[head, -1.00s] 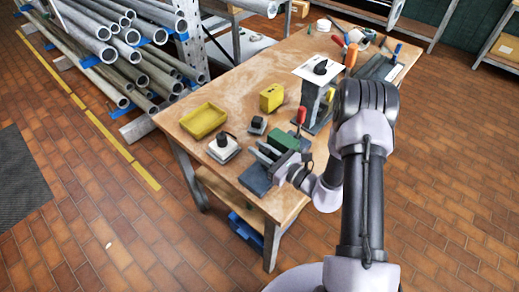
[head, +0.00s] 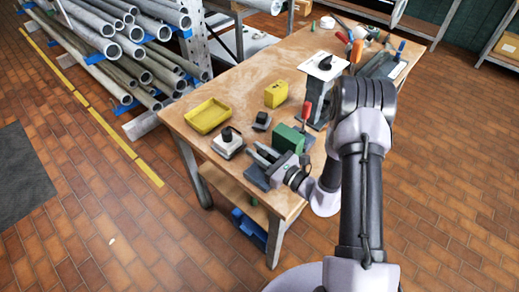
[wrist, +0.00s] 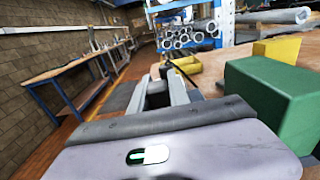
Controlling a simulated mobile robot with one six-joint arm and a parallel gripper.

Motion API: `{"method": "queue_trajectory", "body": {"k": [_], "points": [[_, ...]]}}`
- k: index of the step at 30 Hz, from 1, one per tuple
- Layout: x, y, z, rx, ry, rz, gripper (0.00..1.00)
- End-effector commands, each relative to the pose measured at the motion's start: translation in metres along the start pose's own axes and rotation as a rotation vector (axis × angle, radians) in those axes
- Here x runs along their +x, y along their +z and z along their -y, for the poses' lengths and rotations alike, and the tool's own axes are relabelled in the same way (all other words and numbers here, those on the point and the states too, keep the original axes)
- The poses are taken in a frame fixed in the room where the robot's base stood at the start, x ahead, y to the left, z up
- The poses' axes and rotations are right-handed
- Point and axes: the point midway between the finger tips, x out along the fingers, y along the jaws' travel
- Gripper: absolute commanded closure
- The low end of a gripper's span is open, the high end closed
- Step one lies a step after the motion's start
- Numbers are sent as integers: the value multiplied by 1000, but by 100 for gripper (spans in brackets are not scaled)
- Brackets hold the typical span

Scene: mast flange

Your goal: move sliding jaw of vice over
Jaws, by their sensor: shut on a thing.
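The vice stands near the front corner of the workbench in the head view, with a dark grey base (head: 255,178) and a green block (head: 288,138) at its right. The green block also shows large at the right of the wrist view (wrist: 270,95). My gripper (head: 264,155) is low over the base, left of and in front of the green block. In the wrist view its two grey fingers (wrist: 165,88) are close together around a dark part, seemingly the sliding jaw. My fingers and wrist hide most of that jaw.
A yellow tray (head: 208,116), a white box with a black knob (head: 228,143), a small dark block (head: 262,121) and a yellow box (head: 276,94) stand behind the vice. A grey stand (head: 318,100) and a red-handled tool (head: 305,113) are nearby.

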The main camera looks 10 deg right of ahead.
Motion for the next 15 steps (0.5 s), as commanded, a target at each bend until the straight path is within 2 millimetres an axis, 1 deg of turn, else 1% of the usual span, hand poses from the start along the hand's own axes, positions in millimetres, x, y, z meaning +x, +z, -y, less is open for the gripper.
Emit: {"method": "queue_trajectory", "body": {"k": [1, 4, 5, 6, 8, 15], "points": [[0, -3, -5, 4, 12, -7, 100], [-1, -3, -6, 5, 13, -8, 100], [-1, -3, -6, 5, 13, -8, 76], [-1, -3, -6, 6, 13, -8, 68], [-1, -3, -5, 5, 12, -8, 57], [0, -2, -4, 4, 9, -5, 56]]}}
